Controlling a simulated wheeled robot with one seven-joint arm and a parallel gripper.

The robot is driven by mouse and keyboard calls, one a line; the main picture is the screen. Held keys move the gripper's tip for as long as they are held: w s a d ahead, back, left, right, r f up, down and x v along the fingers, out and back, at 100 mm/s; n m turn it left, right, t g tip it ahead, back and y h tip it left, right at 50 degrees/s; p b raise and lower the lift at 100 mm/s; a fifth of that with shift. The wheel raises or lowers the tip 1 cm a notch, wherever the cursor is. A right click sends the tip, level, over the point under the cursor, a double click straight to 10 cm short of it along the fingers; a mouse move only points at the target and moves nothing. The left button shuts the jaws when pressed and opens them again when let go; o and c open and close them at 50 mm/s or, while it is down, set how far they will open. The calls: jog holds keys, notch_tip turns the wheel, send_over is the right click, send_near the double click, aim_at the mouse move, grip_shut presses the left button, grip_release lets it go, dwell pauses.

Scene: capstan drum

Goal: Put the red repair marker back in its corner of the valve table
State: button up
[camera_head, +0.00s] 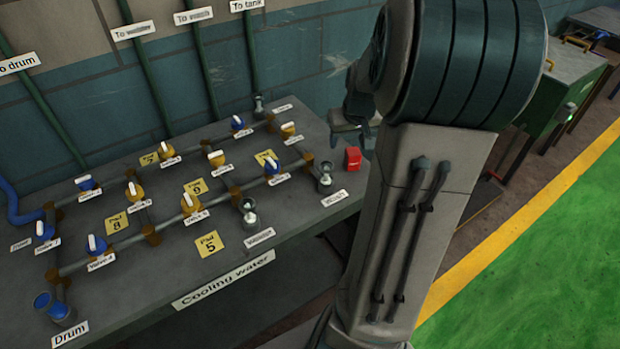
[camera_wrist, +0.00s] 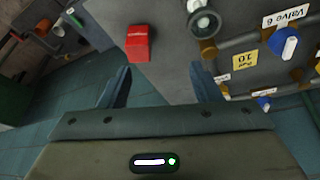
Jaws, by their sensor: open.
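The red repair marker (camera_head: 352,158) is a small red block on the grey valve table (camera_head: 130,300), near the table's right end. It also shows in the wrist view (camera_wrist: 138,43), beyond my fingertips and close to the table edge. My gripper (camera_wrist: 161,75) is open, with its two fingers wide apart and nothing between them. In the head view my gripper (camera_head: 352,128) is just above and behind the marker, partly hidden by my arm. The marker looks apart from the fingers.
Blue and yellow valves on pipes cover the table, with yellow pad labels (camera_head: 209,243) between them. An upright metal fitting (camera_head: 325,180) stands just left of the marker. A blue wall (camera_head: 200,80) with green pipes rises behind. A green cabinet (camera_head: 560,90) stands at right.

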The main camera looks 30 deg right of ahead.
jog(key=s+a+r+n, duration=0.1)
jog(key=s+a, duration=0.4)
jog(key=a, duration=0.3)
jog(key=s+a+r+n, duration=0.1)
jog(key=s+a+r, duration=0.1)
jog(key=s+a, duration=0.3)
jog(key=s+a+r+n+g+y, duration=0.1)
jog(key=s+a, duration=0.4)
jog(key=a, duration=0.6)
jog(key=shift+s+a+r, duration=0.25)
jog(key=shift+s+r, duration=0.05)
jog(key=shift+r, duration=0.2)
